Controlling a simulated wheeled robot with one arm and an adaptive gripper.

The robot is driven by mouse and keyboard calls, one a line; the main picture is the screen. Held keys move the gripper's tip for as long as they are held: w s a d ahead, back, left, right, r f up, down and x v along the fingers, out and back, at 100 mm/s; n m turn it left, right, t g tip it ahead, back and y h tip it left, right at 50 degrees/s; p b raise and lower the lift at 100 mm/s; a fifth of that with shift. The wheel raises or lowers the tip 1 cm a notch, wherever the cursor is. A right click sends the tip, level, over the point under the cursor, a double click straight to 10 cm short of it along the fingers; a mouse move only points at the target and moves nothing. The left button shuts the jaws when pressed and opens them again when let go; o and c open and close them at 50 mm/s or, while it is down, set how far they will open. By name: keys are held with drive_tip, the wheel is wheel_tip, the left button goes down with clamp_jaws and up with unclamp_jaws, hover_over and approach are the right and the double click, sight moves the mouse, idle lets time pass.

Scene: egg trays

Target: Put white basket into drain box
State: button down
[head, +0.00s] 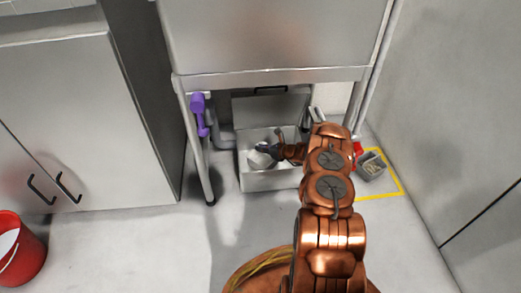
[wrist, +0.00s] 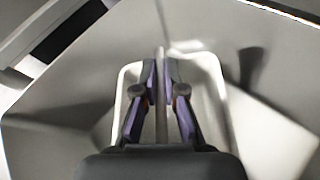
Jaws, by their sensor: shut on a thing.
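The drain box (head: 270,181) is an open metal box on the floor under the steel sink unit. The white basket (head: 258,161) is inside its opening, toward the left side. My gripper (head: 268,149) reaches into the box from the right. In the wrist view my gripper (wrist: 161,68) is shut on the basket's thin central bar. The basket's pale rim (wrist: 215,82) surrounds the fingers, with grey box walls around it. I cannot tell whether the basket touches the box floor. My arm hides the right part of the box.
A metal lid panel (head: 268,107) with a dark handle stands behind the box. A purple object (head: 199,112) hangs by the left sink leg. A small grey container (head: 371,167) sits in a yellow floor outline. A red bucket (head: 22,255) stands at left; floor between is clear.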

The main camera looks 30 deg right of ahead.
drive_tip(key=shift+f, duration=0.65)
drive_tip(key=c, duration=1.3)
unclamp_jaws()
drive_tip(key=shift+o, duration=0.2)
drive_tip(key=shift+r, duration=0.5)
drive_tip(key=shift+s+r, duration=0.2)
drive_tip(key=shift+r, duration=0.05)
drive_tip(key=p+v, duration=0.4)
drive_tip(key=v, duration=0.7)
drive_tip(key=shift+s+d, duration=0.2)
